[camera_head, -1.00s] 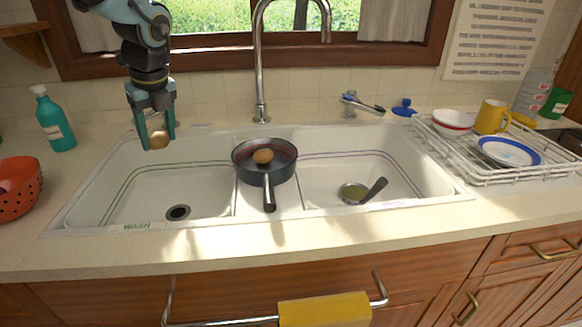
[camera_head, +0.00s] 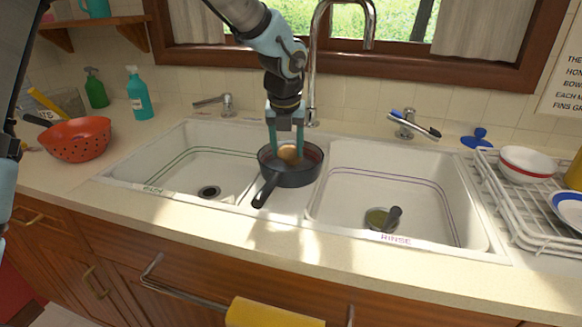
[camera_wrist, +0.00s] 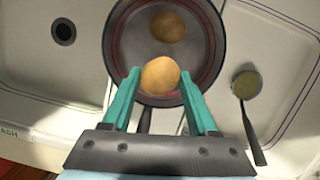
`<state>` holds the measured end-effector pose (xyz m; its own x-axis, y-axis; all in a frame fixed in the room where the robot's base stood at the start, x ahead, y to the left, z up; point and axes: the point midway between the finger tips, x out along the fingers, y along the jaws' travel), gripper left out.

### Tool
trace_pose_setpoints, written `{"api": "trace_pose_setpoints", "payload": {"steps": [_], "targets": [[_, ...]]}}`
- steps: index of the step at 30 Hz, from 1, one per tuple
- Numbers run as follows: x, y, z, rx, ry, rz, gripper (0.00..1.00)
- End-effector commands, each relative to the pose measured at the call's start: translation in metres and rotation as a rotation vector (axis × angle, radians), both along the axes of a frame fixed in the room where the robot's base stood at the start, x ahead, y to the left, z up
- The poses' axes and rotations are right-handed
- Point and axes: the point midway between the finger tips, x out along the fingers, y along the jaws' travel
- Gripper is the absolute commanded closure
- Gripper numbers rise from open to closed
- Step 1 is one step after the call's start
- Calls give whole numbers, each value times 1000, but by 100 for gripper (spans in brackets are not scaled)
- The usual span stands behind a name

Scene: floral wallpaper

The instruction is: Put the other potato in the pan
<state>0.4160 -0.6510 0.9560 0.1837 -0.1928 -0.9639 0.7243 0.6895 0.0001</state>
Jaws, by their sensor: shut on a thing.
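The dark pan (camera_head: 302,177) sits on the divider between the two sink basins, its handle pointing toward the front left. It also shows in the wrist view (camera_wrist: 215,42). My gripper (camera_head: 287,150) is over the pan with its teal fingers shut on a brown potato (camera_head: 289,153). In the wrist view this held potato (camera_wrist: 160,75) is between the fingertips, above the near part of the pan. Another potato (camera_wrist: 168,27) lies in the pan, farther from my gripper; in the head view it is hidden. I cannot tell whether the held potato touches the pan.
A ladle (camera_head: 388,219) lies in the right basin; the left basin (camera_head: 165,170) is empty. The tall faucet (camera_head: 313,60) stands just behind my gripper. A red colander (camera_head: 77,140) is on the left counter, and a dish rack (camera_head: 520,215) with bowls is at the right.

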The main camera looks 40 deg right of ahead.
Motion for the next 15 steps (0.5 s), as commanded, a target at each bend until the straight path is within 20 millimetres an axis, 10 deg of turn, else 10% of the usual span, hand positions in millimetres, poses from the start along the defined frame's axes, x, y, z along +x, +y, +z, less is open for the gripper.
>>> {"api": "trace_pose_setpoints", "payload": {"steps": [15], "targets": [[0, 0, -54, 0, -1, 1, 97]]}}
